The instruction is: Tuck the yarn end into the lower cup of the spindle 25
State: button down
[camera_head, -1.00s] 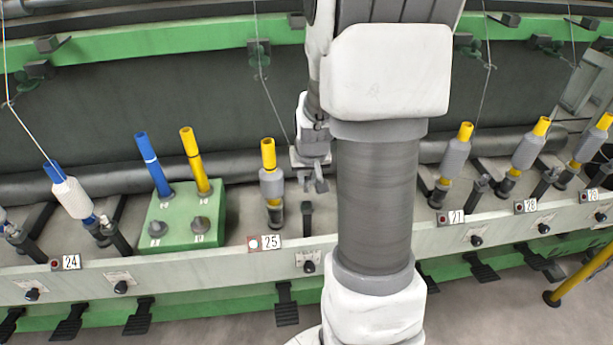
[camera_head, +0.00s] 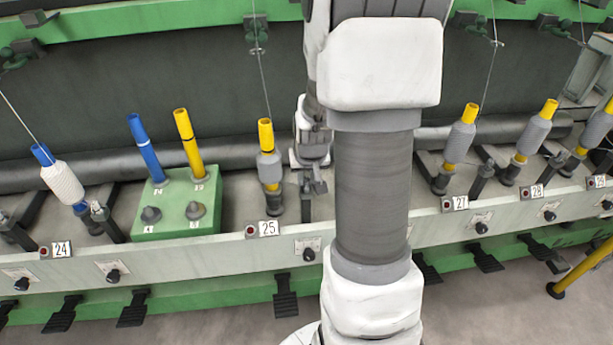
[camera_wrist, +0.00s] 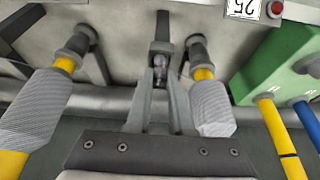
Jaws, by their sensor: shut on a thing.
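Spindle 25 carries a yellow tube with grey yarn (camera_head: 268,167) and has a dark cup (camera_head: 277,208) at its base. It also shows right of my fingers in the wrist view (camera_wrist: 212,105), its dark cup (camera_wrist: 198,48) towards the rail. A thin yarn (camera_head: 263,85) runs from the guide above down to the tube's top. My gripper (camera_head: 312,187) is just right of spindle 25, low at a short dark post (camera_head: 305,208). In the wrist view my fingers (camera_wrist: 161,82) flank the post's small grey head. The yarn's loose end cannot be made out.
A green block (camera_head: 160,226) with a blue and a yellow tube stands left of spindle 25. Spindle 24 (camera_head: 63,185) is farther left. Spindle 27 (camera_head: 457,150) and others stand right. The numbered rail (camera_head: 190,253) runs along the front.

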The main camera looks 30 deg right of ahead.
jog(key=shift+f, duration=0.2)
jog(key=c, duration=0.7)
grip_release()
jog(key=shift+r, duration=0.1)
jog(key=p+v, duration=0.4)
jog(key=v, duration=1.3)
jog(key=shift+s+r+p, duration=0.1)
jog(key=shift+p, duration=0.3)
